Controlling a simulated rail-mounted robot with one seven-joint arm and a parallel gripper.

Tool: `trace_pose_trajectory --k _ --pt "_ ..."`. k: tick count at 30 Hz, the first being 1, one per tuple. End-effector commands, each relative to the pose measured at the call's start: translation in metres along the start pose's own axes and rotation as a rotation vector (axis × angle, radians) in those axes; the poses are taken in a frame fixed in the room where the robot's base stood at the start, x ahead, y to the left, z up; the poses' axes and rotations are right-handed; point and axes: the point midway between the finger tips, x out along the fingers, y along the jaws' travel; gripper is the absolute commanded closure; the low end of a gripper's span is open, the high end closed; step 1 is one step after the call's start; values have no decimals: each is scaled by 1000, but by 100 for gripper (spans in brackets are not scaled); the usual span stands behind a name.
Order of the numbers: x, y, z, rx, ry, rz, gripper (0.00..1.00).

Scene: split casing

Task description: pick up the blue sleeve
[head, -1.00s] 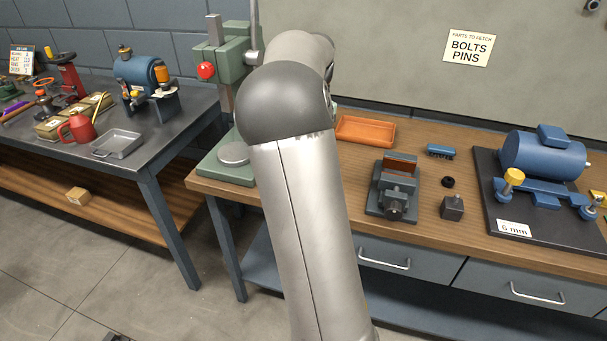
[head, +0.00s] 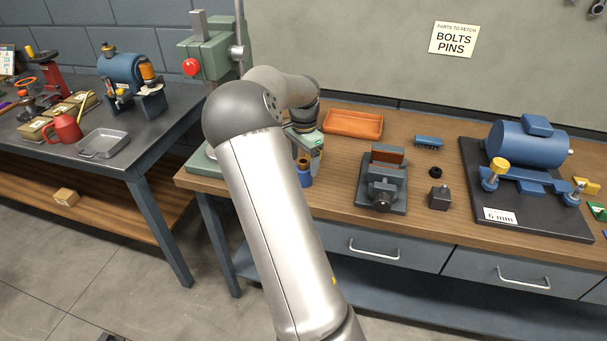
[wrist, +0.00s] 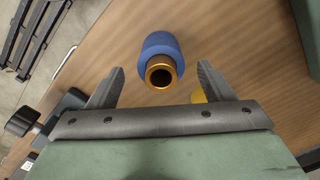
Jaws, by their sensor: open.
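The blue sleeve (head: 304,177) stands on the wooden workbench, just right of the drill press base and partly hidden by my arm in the head view. In the wrist view the blue sleeve (wrist: 159,46) shows from above with a copper-coloured ring and a dark bore at its end. My gripper (wrist: 160,82) is open, one finger to each side of the sleeve's near end. The sleeve lies slightly beyond the fingertips, and no contact shows. In the head view my gripper (head: 308,150) is just above the sleeve, its fingers hard to make out.
An orange tray (head: 353,123) lies behind the gripper. A grey vise (head: 383,180) stands to the right. The green drill press (head: 212,62) rises to the left. Bare bench (head: 335,180) lies between sleeve and vise.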

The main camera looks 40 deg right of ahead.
Motion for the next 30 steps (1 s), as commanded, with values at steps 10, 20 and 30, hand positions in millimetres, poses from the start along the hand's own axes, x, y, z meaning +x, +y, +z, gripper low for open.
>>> trace_pose_trajectory --k 10,20,30 --pt "46 -1 1 0 0 2 26" --pt "50 -1 1 -1 0 -1 37" --pt "48 -2 1 -1 1 -3 100"
